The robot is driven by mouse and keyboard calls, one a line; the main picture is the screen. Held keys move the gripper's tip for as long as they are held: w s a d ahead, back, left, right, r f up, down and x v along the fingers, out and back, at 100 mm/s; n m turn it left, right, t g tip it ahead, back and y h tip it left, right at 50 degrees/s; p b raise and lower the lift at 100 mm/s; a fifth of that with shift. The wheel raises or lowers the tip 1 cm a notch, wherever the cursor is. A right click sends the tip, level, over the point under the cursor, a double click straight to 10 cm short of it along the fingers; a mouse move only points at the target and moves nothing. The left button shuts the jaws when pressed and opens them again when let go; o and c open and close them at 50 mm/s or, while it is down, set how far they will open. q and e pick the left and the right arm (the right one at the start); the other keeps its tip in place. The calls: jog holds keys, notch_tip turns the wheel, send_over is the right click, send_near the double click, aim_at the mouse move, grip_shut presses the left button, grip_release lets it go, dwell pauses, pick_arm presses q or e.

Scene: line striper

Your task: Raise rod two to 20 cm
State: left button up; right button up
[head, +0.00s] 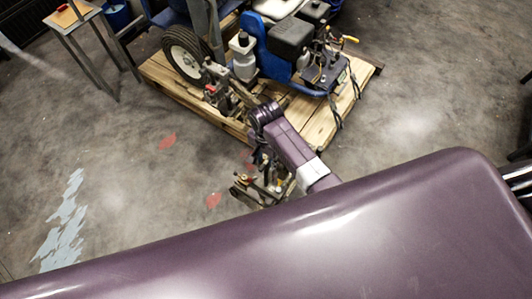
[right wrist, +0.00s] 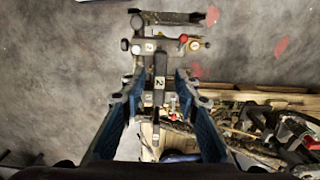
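Rod two (right wrist: 160,68) is a dark bar with a white "2" label in the right wrist view. It runs between the two fingers of my right gripper (right wrist: 157,98), with gaps on both sides. The fingers stand apart and the gripper is open. A crosspiece (right wrist: 176,46) with a second "2" label, a black knob and a red-marked round part sits at the rod's far end. In the head view, a metal assembly (head: 258,190) shows beside my purple right arm, partly hidden by it. The right fingers are hard to make out there. My left gripper is not in view.
The blue line striper (head: 258,45) with its black wheel (head: 186,53) stands on a wooden pallet (head: 318,118). A small table (head: 72,22) is at the upper left. The concrete floor at left is open, with red and pale paint patches.

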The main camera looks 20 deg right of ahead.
notch_tip(320, 180, up, 6)
jog(key=shift+f, duration=0.2)
dwell(0.5)
